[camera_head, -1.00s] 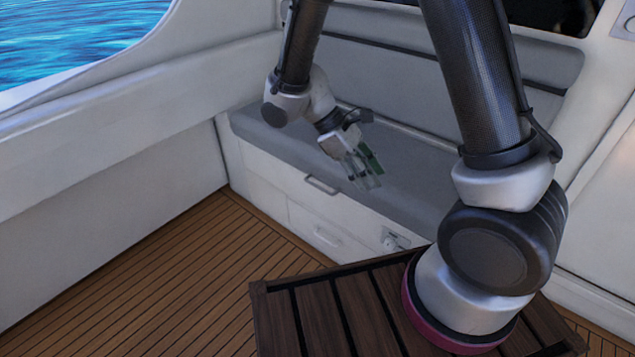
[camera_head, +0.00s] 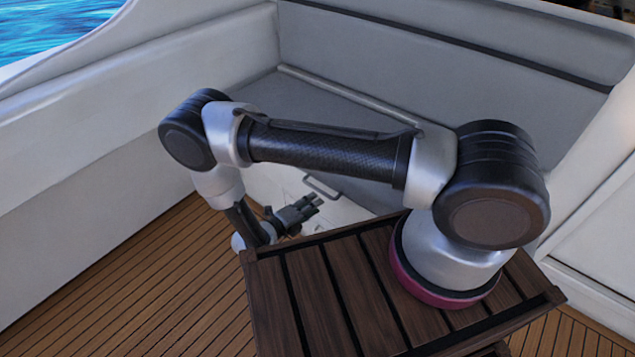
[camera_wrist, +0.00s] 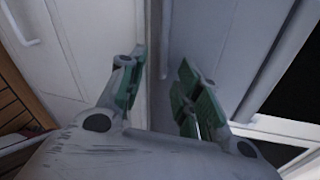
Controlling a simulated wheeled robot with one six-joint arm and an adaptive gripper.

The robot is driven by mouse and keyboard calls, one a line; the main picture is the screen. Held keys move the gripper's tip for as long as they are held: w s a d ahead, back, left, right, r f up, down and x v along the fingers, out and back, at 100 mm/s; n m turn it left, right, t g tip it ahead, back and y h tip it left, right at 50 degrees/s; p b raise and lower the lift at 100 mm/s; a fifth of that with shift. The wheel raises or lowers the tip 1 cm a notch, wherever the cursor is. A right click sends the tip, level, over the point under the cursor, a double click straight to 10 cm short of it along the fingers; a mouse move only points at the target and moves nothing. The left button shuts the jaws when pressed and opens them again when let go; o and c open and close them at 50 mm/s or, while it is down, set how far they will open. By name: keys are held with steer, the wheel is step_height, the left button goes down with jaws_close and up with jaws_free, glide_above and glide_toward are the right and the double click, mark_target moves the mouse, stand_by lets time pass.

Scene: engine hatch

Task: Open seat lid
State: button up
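The grey seat lid (camera_head: 290,98) lies at the back of the head view, below the backrest and partly hidden behind my arm. It looks flat. A grey bar handle (camera_head: 320,187) shows at the seat's front edge. My gripper (camera_head: 314,203) is low in front of the white seat front, close below the handle in the picture. In the wrist view my gripper (camera_wrist: 162,88) is open, with green pads apart and nothing clearly held.
A white handle (camera_wrist: 22,28) sits on a white panel at the left of the wrist view. A white side wall (camera_head: 90,180) rises at the left and a grey backrest (camera_head: 420,75) behind. The wooden deck (camera_head: 165,285) is clear at the lower left.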

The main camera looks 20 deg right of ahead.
mark_target(321, 192)
steer(key=w+d+n, duration=0.1)
steer(key=w, duration=0.1)
steer(key=w+d+n, duration=0.1)
steer(key=d, duration=0.1)
steer(key=w+d+f+n+t, duration=0.1)
steer(key=w+d, duration=0.1)
steer(key=shift+w+f, duration=0.1)
steer(key=shift+w, duration=0.2)
jaws_close()
